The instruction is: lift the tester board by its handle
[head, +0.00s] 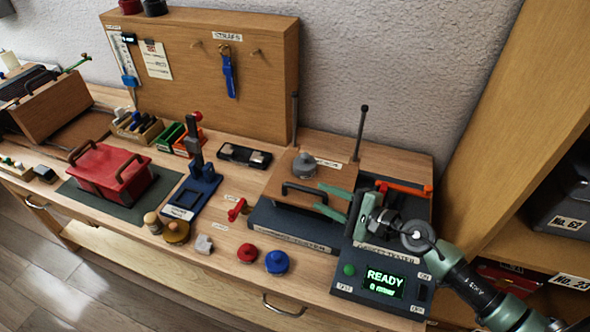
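What I take to be the tester board is a wooden board (275,183) with a black bar handle (303,188) along its front. A grey round weight (304,166) sits on the board. My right gripper (317,196) comes in from the right, its two green fingers spread apart. Their tips reach to the handle's right end, one beyond it and one in front; I cannot tell if they touch it. My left gripper is out of view.
A tester box (343,286) with a lit READY screen stands right of the base, under my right arm. An upright dark rod (361,133) rises behind the board. Red (248,253) and blue (277,262) knobs lie in front. Shelving (520,125) stands at the right.

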